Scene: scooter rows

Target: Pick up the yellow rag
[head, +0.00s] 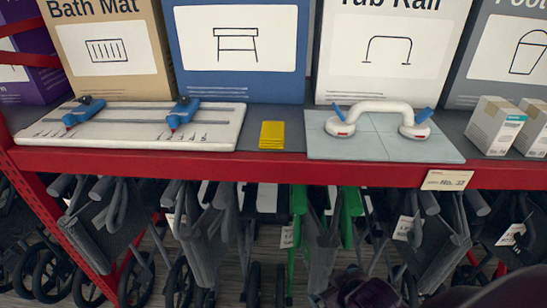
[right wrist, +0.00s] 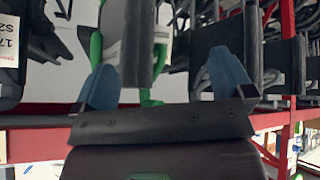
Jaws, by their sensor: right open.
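The yellow rag (head: 272,135) lies folded flat on the red-edged shelf in the head view, between a white board on its left and a grey tiled panel on its right. My right gripper (right wrist: 164,88) shows in the right wrist view with its two blue fingertips wide apart and no object held between them. Dark parts of my right arm come in at the bottom right of the head view, below the shelf edge and away from the rag. The rag is not visible in the right wrist view. My left gripper is in neither view.
The white board (head: 130,142) carries two blue clamps. A white suction handle (head: 378,117) sits on the tiled panel (head: 440,148). Large boxes (head: 238,85) stand behind, small cartons (head: 495,126) at right. Folded walkers (head: 205,235), one green-framed, fill the space below the red shelf edge (head: 270,166).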

